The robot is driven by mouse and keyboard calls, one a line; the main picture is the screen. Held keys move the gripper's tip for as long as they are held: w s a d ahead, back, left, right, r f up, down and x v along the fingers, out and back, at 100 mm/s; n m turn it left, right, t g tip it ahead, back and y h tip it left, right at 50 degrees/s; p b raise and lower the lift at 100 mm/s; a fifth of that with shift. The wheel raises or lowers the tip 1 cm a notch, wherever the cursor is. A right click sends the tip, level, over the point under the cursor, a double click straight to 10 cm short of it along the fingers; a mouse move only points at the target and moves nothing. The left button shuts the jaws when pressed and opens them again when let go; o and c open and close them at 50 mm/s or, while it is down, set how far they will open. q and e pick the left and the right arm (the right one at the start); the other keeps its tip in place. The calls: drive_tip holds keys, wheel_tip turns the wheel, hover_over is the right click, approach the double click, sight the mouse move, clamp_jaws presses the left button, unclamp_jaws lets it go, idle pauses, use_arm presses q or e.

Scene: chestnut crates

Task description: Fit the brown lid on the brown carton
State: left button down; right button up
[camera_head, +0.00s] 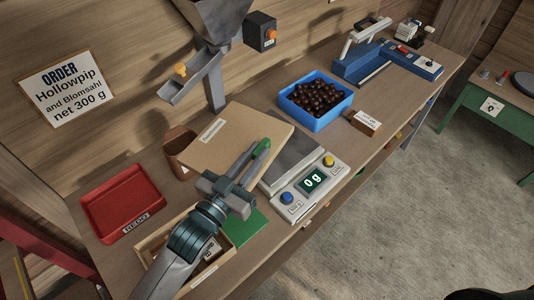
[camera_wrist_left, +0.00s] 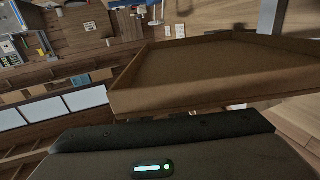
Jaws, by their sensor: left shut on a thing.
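The brown lid (camera_head: 240,143) is a flat, light brown panel with a small white label, held above the bench left of the scale. My left gripper (camera_head: 248,168) is shut on its near edge. In the left wrist view the lid (camera_wrist_left: 215,75) shows its shallow hollow side and low rim, close to the camera. My right gripper is not in view.
A scale (camera_head: 312,190) reading 0 g stands right of the lid. A blue bin (camera_head: 318,122) of chestnuts is behind it. A red tray (camera_head: 122,203), a wooden crate (camera_head: 150,243) and a green mat (camera_head: 245,227) lie at the left. A metal chute (camera_head: 192,80) hangs behind the lid.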

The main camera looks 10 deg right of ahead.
sight(220, 169)
use_arm(q)
drive_tip(key=a+n+t+y, duration=0.1)
drive_tip(key=a, duration=0.2)
drive_tip(key=a+r+n+y, duration=0.1)
drive_tip(key=a, duration=0.1)
drive_tip(key=s+a+r+n+t+y, duration=0.1)
drive_tip(key=a+y, duration=0.1)
drive_tip(key=a, duration=0.1)
drive_tip(key=shift+a+t, duration=0.3)
drive_tip(key=s+a+f+n+t+y+b, duration=0.1)
drive_tip(key=s+a+f+n+y+b, duration=0.2)
drive_tip(key=a, duration=0.4)
drive_tip(key=s+a+f+n+y+b, duration=0.1)
drive_tip(key=a+f+y+b, duration=0.25)
drive_tip(key=a+b, duration=0.2)
wheel_tip(220, 169, down, 9)
drive_tip(key=a+b, duration=0.2)
drive_tip(key=b, duration=0.5)
drive_tip(key=shift+s+a+r+n+y, duration=0.2)
drive_tip(key=shift+s+n+y, duration=0.1)
drive_tip(key=shift+s+y, duration=0.15)
drive_tip(key=shift+s, duration=0.1)
